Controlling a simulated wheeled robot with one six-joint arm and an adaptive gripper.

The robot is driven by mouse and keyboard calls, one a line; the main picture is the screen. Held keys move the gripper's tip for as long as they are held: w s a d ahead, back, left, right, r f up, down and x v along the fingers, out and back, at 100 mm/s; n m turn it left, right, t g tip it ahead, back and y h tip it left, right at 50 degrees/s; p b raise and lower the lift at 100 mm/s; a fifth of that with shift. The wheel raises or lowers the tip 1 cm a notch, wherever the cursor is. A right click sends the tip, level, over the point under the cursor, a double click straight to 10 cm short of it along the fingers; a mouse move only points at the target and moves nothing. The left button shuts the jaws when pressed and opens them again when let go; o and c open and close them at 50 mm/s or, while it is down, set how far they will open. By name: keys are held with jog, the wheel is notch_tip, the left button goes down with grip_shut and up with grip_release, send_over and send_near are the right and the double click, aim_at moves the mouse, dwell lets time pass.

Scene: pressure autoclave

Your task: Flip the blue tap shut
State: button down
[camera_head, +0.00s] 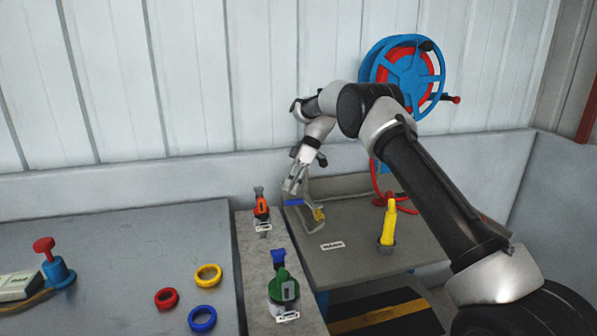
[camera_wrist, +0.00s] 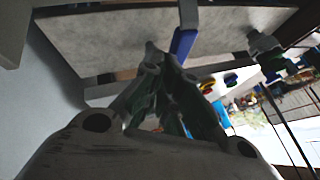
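The blue tap (camera_head: 294,202) shows as a small blue lever on the thin grey pipework over the grey bench, just left of a yellow part. In the wrist view the blue lever (camera_wrist: 184,42) is a flat blue bar, tilted, standing out against the grey bench top. My gripper (camera_head: 291,190) points down just above the blue lever in the head view. In the wrist view my gripper's fingers (camera_wrist: 154,54) come together at their tips, with nothing seen between them. The tips are close to the left of the blue lever; I cannot tell whether they touch it.
A yellow handle (camera_head: 388,222) stands upright on the grey bench (camera_head: 345,265). An orange valve (camera_head: 261,207) and a green valve (camera_head: 283,289) with a blue top stand on the narrow ledge. A blue hose reel (camera_head: 402,75) hangs behind my arm. Coloured rings (camera_head: 166,298) lie left.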

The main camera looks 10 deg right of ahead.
jog(key=v, duration=1)
jog(key=shift+d, duration=0.15)
jog(key=shift+w+r, duration=0.1)
jog(key=shift+w, duration=0.05)
